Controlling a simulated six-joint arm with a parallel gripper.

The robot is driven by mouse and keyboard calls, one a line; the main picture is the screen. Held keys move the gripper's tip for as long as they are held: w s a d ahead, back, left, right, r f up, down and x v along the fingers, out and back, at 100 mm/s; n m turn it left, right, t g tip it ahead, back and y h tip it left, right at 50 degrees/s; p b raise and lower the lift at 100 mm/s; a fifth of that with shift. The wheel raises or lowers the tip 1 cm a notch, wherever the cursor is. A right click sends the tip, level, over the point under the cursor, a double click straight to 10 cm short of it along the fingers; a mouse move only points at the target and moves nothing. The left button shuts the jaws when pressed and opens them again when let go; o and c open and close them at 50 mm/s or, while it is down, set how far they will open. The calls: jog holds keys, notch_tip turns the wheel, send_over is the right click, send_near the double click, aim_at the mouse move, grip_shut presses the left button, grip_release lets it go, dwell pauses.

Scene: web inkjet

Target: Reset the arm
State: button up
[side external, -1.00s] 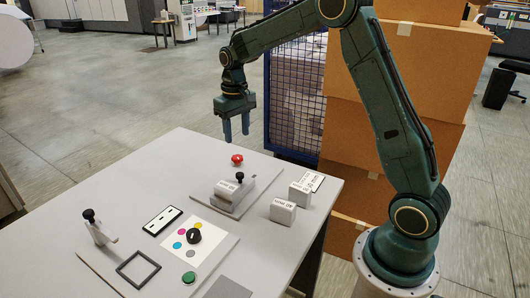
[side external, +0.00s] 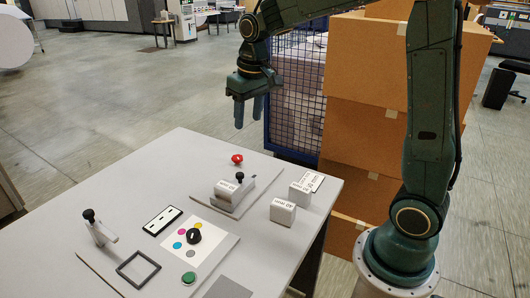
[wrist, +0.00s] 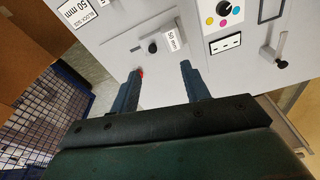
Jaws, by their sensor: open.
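My gripper (side external: 248,112) hangs above the floor past the table's far edge, clear of everything, with its fingers pointing down. In the wrist view my gripper (wrist: 160,80) has its two fingers apart and nothing between them. The grey table (side external: 150,155) stands below and in front of it. A white block labelled 50 mm (side external: 227,187) sits in a grey holder with a black knob. It also shows in the wrist view (wrist: 171,40). A red button (side external: 237,159) is on the table near the far corner, partly behind a finger in the wrist view.
A black dial (side external: 194,236), green button (side external: 188,278), square frame (side external: 138,267) and knobbed lever (side external: 97,226) are nearer. Cardboard boxes (side external: 365,100) and a blue mesh cage (side external: 297,120) stand behind.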

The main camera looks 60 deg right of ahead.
jog(key=s+a+r+n+t, duration=0.1)
jog(key=s+a+t, duration=0.1)
jog(key=s, duration=0.9)
jog(key=s+a+r+n+t, duration=0.1)
jog(key=s+a, duration=0.3)
jog(key=s, duration=0.7)
jog(key=shift+s+a+r+t, duration=0.2)
jog(key=shift+a+r+t, duration=0.2)
jog(key=shift+r+t, duration=0.1)
